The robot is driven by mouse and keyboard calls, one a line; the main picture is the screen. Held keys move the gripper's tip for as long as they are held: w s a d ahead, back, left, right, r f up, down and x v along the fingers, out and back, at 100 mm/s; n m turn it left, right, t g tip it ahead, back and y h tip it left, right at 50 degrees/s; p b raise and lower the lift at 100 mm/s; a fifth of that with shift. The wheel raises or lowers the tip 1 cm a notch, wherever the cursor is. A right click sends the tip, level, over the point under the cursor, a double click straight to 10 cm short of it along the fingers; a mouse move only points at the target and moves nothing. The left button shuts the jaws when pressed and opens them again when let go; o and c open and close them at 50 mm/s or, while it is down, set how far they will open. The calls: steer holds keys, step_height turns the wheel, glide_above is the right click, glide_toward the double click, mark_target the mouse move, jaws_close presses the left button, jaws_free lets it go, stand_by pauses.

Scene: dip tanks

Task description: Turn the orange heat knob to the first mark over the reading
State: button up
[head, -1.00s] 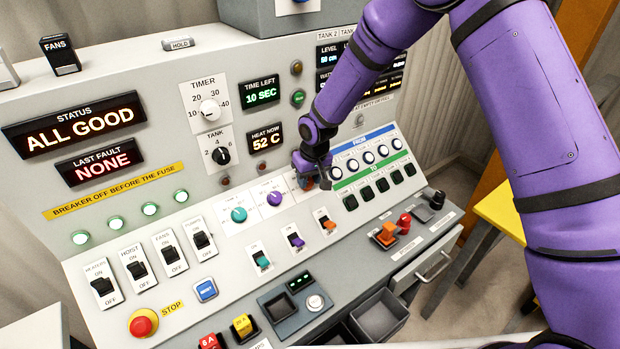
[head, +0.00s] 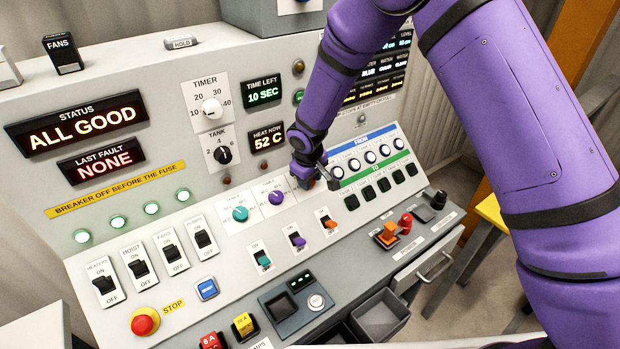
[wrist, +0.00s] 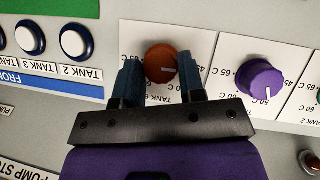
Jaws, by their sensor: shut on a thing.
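The orange heat knob (wrist: 162,62) sits between my two fingers in the wrist view, on a white plate with degree marks. A pale pointer line shows on its face, toward the lower right in that view. My gripper (wrist: 160,82) is shut on the knob, with one blue-grey finger on each side. In the head view my gripper (head: 312,180) covers most of the knob and its plate. Parts of the printed marks are hidden by my fingers. The heat reading (head: 267,138) shows 52 C.
The purple knob (wrist: 260,79) is on the neighbouring plate, and the teal knob (head: 240,213) lies beyond it. White round buttons (wrist: 75,42) are on the other side. Small coloured switches (head: 296,240) lie below the knobs. The status display (head: 78,122) reads ALL GOOD.

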steer(key=o, duration=0.9)
steer(key=shift+f, duration=0.1)
steer(key=v, duration=1.1)
steer(key=shift+w, duration=0.1)
